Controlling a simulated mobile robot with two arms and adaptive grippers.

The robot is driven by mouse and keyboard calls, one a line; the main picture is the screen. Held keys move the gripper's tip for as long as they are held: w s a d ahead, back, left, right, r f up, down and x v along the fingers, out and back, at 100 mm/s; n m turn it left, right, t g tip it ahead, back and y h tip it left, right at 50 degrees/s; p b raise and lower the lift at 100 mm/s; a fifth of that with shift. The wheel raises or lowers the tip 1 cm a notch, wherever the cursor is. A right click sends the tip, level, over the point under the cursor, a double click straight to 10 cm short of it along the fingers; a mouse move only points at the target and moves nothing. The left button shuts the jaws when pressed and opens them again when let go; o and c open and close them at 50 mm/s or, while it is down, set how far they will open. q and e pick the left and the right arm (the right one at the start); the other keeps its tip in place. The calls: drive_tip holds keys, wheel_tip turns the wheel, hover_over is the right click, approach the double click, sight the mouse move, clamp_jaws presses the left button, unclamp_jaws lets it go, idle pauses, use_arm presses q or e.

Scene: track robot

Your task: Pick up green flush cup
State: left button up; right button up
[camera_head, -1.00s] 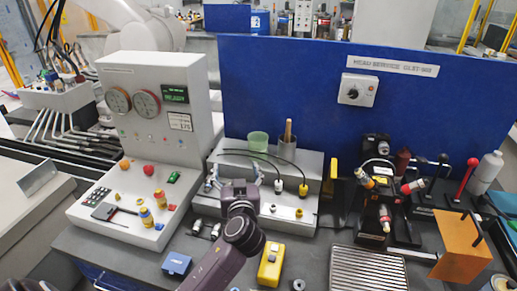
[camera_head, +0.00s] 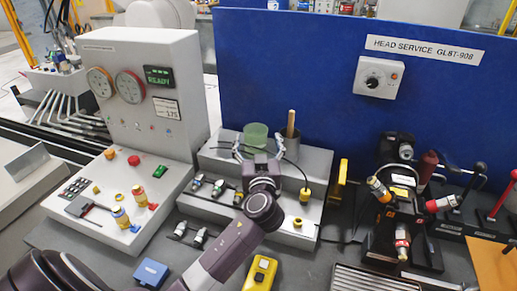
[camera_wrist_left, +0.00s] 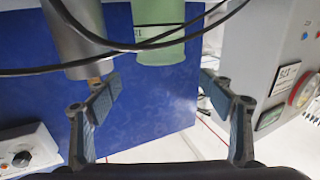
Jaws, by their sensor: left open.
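The green cup (camera_head: 255,136), translucent and upright, stands at the back of the grey stepped stand in front of the blue panel. My left gripper (camera_head: 259,151) is open, its two fingers spread on either side of the cup's lower part in the head view. In the left wrist view the green cup (camera_wrist_left: 158,38) shows at the top, and the open fingers of my left gripper (camera_wrist_left: 158,84) stand apart with nothing between the tips. The cup lies just beyond the tips, untouched as far as I can see. My right gripper is not in view.
A grey metal cup (camera_head: 290,145) with a wooden stick stands close beside the green cup. Black cables (camera_wrist_left: 120,48) cross in front of both cups. The grey stand (camera_head: 315,180) holds several connectors. A control console (camera_head: 140,90) rises at left; the blue panel (camera_head: 300,60) is behind.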

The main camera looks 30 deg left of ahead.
sight(256, 138)
use_arm(q)
wheel_tip(256, 138, down, 4)
drive_tip(key=b, duration=0.2)
drive_tip(key=shift+w+r+b, duration=0.1)
drive_tip(key=shift+r+b, duration=0.05)
drive_tip(key=shift+b, duration=0.2)
drive_tip(key=shift+w, duration=0.1)
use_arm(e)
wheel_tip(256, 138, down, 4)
use_arm(q)
drive_tip(key=shift+w+a, duration=0.1)
drive_tip(key=shift+w, duration=0.1)
drive_tip(key=shift+p+x, duration=0.4)
drive_tip(key=shift+x, duration=0.4)
drive_tip(key=w+a+p, duration=0.1)
drive_tip(key=w+a+r+p, duration=0.1)
drive_tip(key=w+a+p, duration=0.1)
drive_tip(key=shift+w+a+r, duration=0.15)
drive_tip(key=shift+w+r, duration=0.15)
drive_tip(key=shift+w, duration=0.05)
drive_tip(key=shift+w+a+f, duration=0.1)
drive_tip(key=shift+w+a, duration=0.15)
drive_tip(key=shift+w, duration=0.05)
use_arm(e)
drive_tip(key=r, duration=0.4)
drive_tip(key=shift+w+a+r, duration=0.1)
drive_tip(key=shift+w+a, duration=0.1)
use_arm(q)
drive_tip(key=shift+c, duration=0.5)
